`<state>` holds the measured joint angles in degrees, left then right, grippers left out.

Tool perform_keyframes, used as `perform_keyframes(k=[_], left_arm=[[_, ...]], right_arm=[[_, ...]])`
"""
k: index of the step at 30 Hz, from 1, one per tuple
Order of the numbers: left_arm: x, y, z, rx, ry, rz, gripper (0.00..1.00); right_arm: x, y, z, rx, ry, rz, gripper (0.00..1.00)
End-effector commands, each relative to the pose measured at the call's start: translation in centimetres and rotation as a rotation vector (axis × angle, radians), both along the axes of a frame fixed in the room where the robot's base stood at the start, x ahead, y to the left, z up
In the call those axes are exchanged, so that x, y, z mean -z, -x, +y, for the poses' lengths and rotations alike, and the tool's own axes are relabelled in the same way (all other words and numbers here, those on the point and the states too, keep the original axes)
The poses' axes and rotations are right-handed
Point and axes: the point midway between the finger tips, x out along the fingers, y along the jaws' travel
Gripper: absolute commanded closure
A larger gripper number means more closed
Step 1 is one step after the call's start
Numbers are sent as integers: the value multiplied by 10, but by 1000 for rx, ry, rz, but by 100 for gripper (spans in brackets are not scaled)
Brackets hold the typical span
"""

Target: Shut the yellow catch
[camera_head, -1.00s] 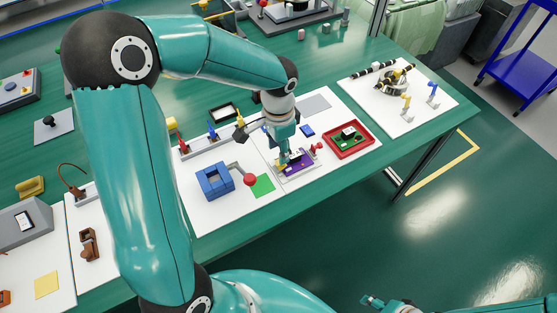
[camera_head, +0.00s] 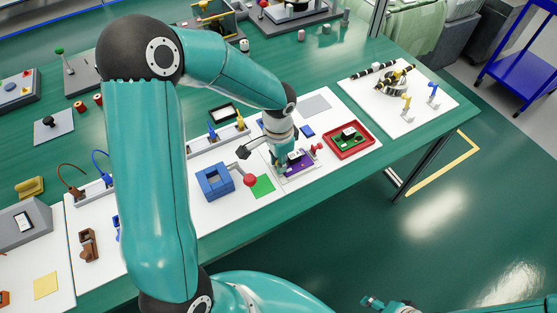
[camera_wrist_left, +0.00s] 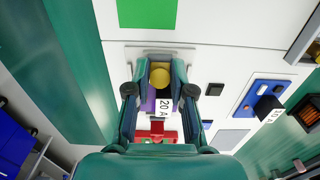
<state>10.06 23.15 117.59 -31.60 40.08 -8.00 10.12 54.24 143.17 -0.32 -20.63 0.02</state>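A purple plate (camera_head: 301,166) lies in a pale frame on a white panel. My left gripper (camera_head: 280,169) is down over its left end. In the left wrist view a round yellow piece (camera_wrist_left: 160,77), probably the yellow catch, shows between the fingertips of my left gripper (camera_wrist_left: 160,68). The fingers stand apart, and I cannot tell whether they touch it. A block labelled 20 A (camera_wrist_left: 164,107) is behind it, beside a strip of purple. The hand hides the catch in the head view. My right gripper (camera_head: 372,301) is low in the head view, away from the table; its opening is unclear.
A red knob (camera_head: 317,147) stands just right of the plate. Further right is a red tray (camera_head: 365,150). To the left are a blue block (camera_head: 214,181), a red ball knob (camera_head: 250,180) and a green square (camera_head: 265,185). The front table edge is clear.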

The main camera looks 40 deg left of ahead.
Motion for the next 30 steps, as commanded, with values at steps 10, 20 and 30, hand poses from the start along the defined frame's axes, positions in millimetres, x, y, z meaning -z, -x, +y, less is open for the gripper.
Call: perform_keyframes(k=[10,20,30], left_arm=[[-1,-1,-1,1,-9,21,100],[-1,-8,-3,3,-74,177,100],[4,-16,-6,1,-164,392,100]], right_arm=[[-3,0,0,0,0,0,38],[-17,0,0,0,0,0,38],[-32,0,0,0,0,0,38]])
